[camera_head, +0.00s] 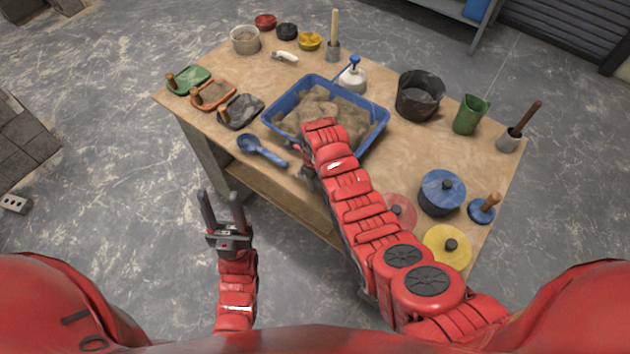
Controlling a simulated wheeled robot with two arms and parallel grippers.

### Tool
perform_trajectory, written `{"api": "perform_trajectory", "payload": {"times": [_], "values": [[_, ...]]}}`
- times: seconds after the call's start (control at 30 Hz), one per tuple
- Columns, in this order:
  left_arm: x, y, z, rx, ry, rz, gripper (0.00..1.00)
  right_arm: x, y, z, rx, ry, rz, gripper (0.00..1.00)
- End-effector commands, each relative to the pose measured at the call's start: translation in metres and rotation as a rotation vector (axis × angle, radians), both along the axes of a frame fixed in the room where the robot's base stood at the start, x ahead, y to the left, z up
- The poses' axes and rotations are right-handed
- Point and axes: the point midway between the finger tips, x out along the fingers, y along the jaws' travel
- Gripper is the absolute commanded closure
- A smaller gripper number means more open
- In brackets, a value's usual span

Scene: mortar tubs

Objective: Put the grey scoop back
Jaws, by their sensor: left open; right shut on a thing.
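A grey scoop-shaped piece (240,111) with a wooden handle lies at the table's left edge, beside the blue tub. My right arm reaches over the table to the near edge of the blue tub (268,117). My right gripper (302,156) is mostly hidden by its own wrist. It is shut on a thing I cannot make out. A blue scoop (262,150) lies just left of it; I cannot tell whether they touch. My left gripper (222,199) is open and empty, pointing up over the floor in front of the table.
Green (190,78) and orange (213,94) pieces with wooden handles lie left of the tub. A black bucket (421,94), green jug (471,114), blue lidded pot (441,191) and yellow lid (447,247) stand at right. The tub holds lumpy mortar.

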Motion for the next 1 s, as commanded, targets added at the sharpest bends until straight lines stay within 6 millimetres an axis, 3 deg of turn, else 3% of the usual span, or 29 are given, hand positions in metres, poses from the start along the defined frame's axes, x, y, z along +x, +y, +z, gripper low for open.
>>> {"api": "perform_trajectory", "payload": {"times": [0.83,0.87,1.0], "values": [[-0.0001,0.0001,-0.0072,0.0,0.0,0.0,0.5,0.0006,0.0,-0.0087,0.0,-0.001,0.0,1.0],[0.0,0.0,-0.0062,0.0,0.0,0.0,0.5,0.0007,0.0001,-0.0076,0.001,-0.002,0.0,0.65],[0.0,0.0,-0.006,0.0,0.0,0.0,0.5,0.0007,0.0001,-0.0074,0.0,-0.001,0.0,0.4]]}}
